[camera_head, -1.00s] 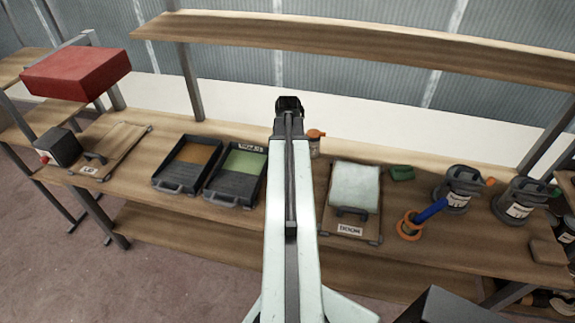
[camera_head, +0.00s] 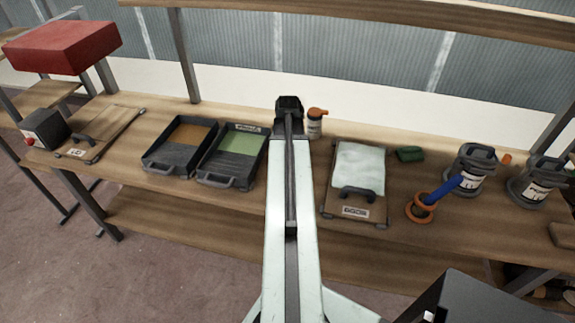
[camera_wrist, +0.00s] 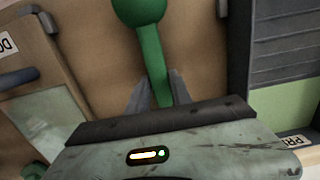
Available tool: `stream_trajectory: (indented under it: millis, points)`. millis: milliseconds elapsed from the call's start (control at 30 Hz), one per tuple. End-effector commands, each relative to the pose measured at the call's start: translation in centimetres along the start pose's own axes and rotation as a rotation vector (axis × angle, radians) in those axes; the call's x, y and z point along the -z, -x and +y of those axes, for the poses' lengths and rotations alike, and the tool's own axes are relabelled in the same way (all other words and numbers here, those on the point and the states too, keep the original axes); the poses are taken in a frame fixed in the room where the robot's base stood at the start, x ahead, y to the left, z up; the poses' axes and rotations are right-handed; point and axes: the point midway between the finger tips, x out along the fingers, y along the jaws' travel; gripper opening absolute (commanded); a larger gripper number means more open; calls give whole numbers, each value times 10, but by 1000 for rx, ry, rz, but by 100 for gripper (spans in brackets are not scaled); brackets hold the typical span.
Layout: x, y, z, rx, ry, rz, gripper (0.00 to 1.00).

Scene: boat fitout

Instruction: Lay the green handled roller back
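In the wrist view a green handle (camera_wrist: 152,45) with a rounded green end lies between the two fingertips of my gripper (camera_wrist: 160,88). The fingers appear to touch it on both sides. Its other end is hidden behind the gripper body, so I see no roller head. In the head view my gripper (camera_head: 289,104) is over the back of the bench, between the green-bedded tray (camera_head: 230,180) and the orange-capped bottle (camera_head: 315,128). The green handle is hidden there.
A tray with an orange bed (camera_head: 168,168) stands left of the green-bedded tray. Right of my arm are a clipboard-like board (camera_head: 330,205) with a pale sheet, a green block (camera_head: 409,154), a blue handle in an orange ring (camera_head: 424,210) and grey cans (camera_head: 475,170).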

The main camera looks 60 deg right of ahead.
Motion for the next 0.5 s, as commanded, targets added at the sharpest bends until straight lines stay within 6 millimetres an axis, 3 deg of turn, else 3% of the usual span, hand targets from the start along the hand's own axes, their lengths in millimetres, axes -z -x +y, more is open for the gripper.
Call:
stream_trajectory:
  millis: [67, 500]
  points:
    - [0, 0, 0, 0, 0, 0, 49]
    - [0, 9, -1, 0, 1, 0, 49]
